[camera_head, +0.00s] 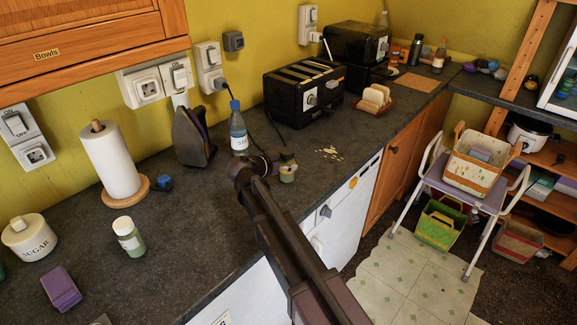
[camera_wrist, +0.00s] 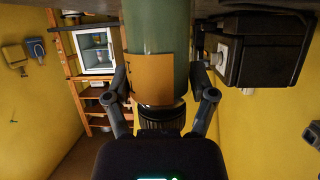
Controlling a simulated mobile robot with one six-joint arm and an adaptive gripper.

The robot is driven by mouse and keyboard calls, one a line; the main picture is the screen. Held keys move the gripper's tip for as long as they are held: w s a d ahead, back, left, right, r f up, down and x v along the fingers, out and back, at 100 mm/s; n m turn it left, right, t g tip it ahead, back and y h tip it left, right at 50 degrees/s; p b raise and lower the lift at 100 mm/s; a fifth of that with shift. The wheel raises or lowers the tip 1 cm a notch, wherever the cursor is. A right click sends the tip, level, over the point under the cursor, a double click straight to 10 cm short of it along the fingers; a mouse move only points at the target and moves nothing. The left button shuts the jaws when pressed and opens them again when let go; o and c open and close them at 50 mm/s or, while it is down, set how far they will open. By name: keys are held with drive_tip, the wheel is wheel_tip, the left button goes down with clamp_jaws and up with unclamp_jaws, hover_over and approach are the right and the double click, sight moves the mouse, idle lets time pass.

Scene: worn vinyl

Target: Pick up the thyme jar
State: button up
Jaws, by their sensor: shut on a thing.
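A small green jar (camera_head: 288,172) with a dark lid and a tan label is upright near the counter's front edge; it also shows upside down in the wrist view (camera_wrist: 160,40). I cannot read its label, so I cannot confirm it is the thyme jar. My gripper (camera_head: 275,163) is shut on this jar, with one finger on each side at label height in the wrist view (camera_wrist: 159,82). I cannot tell whether its base touches the counter. A second green jar (camera_head: 129,238) with a pale lid stands apart at the left front.
A water bottle (camera_head: 238,130) and an iron (camera_head: 192,137) stand behind my gripper. A black toaster (camera_head: 303,95) is behind and right, with crumbs (camera_head: 329,153) in front. A paper towel roll (camera_head: 109,160) and a sugar pot (camera_head: 28,240) are left.

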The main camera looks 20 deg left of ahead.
sight(281, 155)
drive_tip(key=shift+r+p, duration=1.5)
drive_tip(key=shift+r, duration=0.15)
drive_tip(key=s+d, duration=0.3)
drive_tip(key=s, duration=0.4)
drive_tip(key=s+d+r+p, duration=0.1)
drive_tip(key=s+d, duration=0.2)
drive_tip(key=s, duration=0.4)
drive_tip(key=shift+s+d+r, duration=0.15)
drive_tip(key=shift+s+r, duration=0.1)
drive_tip(key=shift+s, duration=0.15)
drive_tip(key=shift+r+p, duration=0.1)
drive_tip(key=shift+p, duration=0.25)
